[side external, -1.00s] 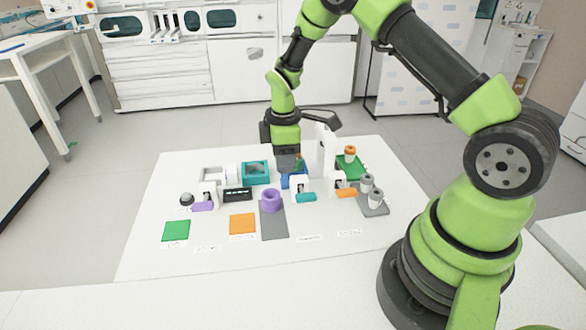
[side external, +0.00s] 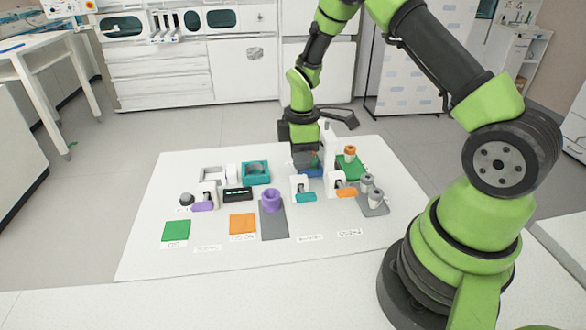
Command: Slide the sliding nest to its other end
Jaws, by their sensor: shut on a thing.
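The sliding nest, which I take to be the blue piece (side external: 314,172), is low at the back middle of the white board, just left of the tall white post. My gripper (side external: 304,165) points down over it and is shut on it. The grip itself is small and partly hidden by the gripper body. A small dark green upright part (side external: 315,160) shows beside the fingers. The track under the nest is mostly hidden by the gripper and the white stand in front.
The tall white post (side external: 330,160) stands close to the right of my gripper. A white stand with a teal lever (side external: 306,197) is in front. A teal open box (side external: 256,172) is to the left, and a green base with an orange-topped piece (side external: 350,152) is to the right.

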